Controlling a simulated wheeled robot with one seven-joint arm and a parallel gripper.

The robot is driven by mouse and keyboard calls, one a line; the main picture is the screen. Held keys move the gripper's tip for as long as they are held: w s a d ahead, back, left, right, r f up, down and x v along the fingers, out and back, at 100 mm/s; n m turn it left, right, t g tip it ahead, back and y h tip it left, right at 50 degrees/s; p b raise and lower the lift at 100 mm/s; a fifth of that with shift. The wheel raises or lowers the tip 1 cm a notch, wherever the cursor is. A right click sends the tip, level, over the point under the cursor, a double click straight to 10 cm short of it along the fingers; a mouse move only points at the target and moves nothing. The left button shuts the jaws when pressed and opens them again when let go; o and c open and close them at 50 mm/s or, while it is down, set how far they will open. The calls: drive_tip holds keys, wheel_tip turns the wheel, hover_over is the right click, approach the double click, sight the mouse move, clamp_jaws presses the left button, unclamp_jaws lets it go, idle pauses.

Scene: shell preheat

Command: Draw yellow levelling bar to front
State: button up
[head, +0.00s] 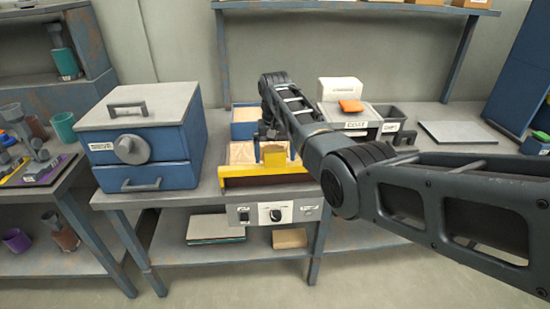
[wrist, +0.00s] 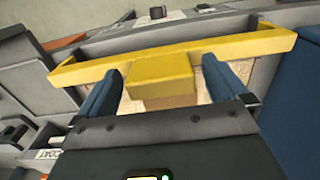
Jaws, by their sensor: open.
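The yellow levelling bar (head: 237,170) lies across the front end of a box of pale sand (head: 243,153). In the wrist view the bar (wrist: 90,70) spans the picture, with a yellow block-shaped grip (wrist: 160,82) at its middle. My gripper (wrist: 163,90) is open, with one blue finger on each side of the grip and a small gap on both sides. Pale sand shows beneath, on the wrist side of the bar. In the head view my arm and gripper (head: 272,138) hide part of the box and the bar's right part.
A blue cabinet with a grey top (head: 150,130) stands left of the sand box. A control panel with a dial (head: 273,214) is below the front edge. A white machine with an orange item (head: 350,106) and a grey bin (head: 393,118) stand to the right.

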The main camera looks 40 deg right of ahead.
wheel_tip(320, 180, up, 6)
drive_tip(key=shift+r, duration=0.1)
idle(0.7)
